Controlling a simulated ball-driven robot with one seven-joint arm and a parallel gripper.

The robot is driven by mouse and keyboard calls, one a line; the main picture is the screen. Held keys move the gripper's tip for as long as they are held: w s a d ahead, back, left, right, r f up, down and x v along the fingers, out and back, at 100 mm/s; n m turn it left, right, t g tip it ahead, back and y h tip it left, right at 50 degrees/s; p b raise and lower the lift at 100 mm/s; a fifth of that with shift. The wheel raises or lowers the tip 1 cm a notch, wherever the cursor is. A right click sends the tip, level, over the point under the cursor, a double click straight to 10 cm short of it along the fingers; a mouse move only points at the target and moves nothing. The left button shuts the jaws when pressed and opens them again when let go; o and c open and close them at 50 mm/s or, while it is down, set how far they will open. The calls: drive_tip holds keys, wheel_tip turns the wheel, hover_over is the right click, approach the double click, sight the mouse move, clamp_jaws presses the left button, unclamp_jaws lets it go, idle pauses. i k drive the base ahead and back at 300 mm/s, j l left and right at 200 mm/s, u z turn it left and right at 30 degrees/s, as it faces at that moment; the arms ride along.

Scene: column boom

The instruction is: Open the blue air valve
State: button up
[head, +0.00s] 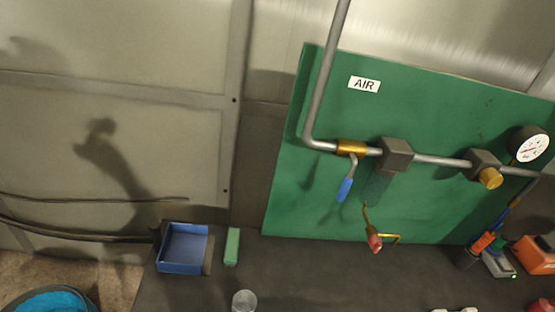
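The air valve has a brass body (351,148) on a grey pipe, left of centre on a green panel (290,205). Its blue handle (344,189) hangs down from the body, tilted a little left, roughly across the horizontal pipe run. A white label reading AIR (364,84) is above it. My gripper is not in view, and nothing touches the handle.
Right of the valve are a grey pipe block (396,153), a brass knob (490,178) and a gauge (530,144). A red-tipped brass fitting (375,243) is below. The bench holds a blue tray (183,247), green block (232,246) and clear cup (244,301).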

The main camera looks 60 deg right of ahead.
sight(348, 180)
drive_tip(key=z, duration=1.65)
drive_tip(key=i, duration=0.3)
drive_tip(key=l, duration=0.05)
